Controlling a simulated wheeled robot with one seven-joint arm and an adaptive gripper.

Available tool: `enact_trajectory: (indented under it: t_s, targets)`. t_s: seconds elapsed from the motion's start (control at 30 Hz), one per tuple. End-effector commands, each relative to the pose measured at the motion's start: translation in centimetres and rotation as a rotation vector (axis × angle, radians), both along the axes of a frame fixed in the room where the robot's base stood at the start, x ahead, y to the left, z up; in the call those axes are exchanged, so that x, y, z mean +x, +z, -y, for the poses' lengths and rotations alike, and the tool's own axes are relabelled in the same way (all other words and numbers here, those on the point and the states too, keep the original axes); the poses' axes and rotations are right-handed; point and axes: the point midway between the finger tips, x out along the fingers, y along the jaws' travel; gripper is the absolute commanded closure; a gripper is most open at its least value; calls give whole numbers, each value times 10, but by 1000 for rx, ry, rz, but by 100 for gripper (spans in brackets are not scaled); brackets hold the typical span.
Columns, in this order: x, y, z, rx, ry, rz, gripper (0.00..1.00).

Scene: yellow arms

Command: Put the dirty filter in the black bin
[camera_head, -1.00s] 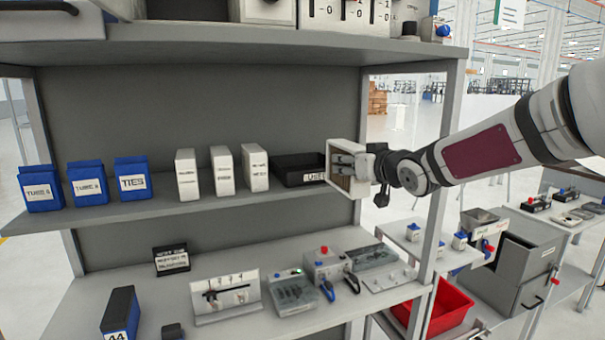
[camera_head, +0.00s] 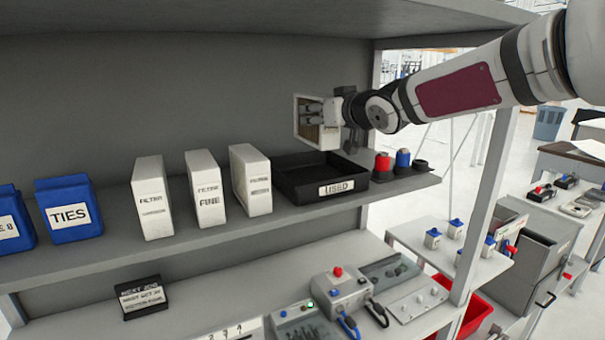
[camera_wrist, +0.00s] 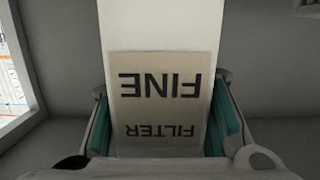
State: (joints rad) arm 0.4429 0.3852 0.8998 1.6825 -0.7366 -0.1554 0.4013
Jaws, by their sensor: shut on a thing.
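A white filter (camera_head: 310,137) with tan edges is held upright in my gripper (camera_head: 316,114). In the wrist view the filter (camera_wrist: 160,28) carries a tan label reading FINE FILTER, upside down. My gripper's teal-lined fingers (camera_wrist: 160,105) are shut on its two sides. The black bin (camera_head: 290,193), labelled USED, sits on the middle shelf. In the head view the filter appears above the bin's back right part, with its lower edge near the rear rim; the exact gap cannot be told. The bin looks empty where its inside shows.
Several white filter boxes (camera_head: 205,190) stand left of the bin, the nearest close beside it. Blue TIES box (camera_head: 68,208) is further left. Red (camera_head: 382,162) and blue (camera_head: 402,160) items stand right of the bin. An upper shelf (camera_head: 240,18) overhangs; a post (camera_head: 490,190) stands at right.

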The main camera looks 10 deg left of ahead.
Motion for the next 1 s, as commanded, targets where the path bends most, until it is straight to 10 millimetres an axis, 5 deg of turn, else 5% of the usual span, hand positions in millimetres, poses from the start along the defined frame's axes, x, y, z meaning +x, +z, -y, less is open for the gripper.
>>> enact_trajectory:
  t_s: [0.4, 0.8, 1.0]
  targets:
    - [0, -57, -1, -1, 2, -1, 93]
    - [-1, -96, -1, 1, 2, -2, 93]
    - [0, -100, 0, -1, 0, 3, 93]
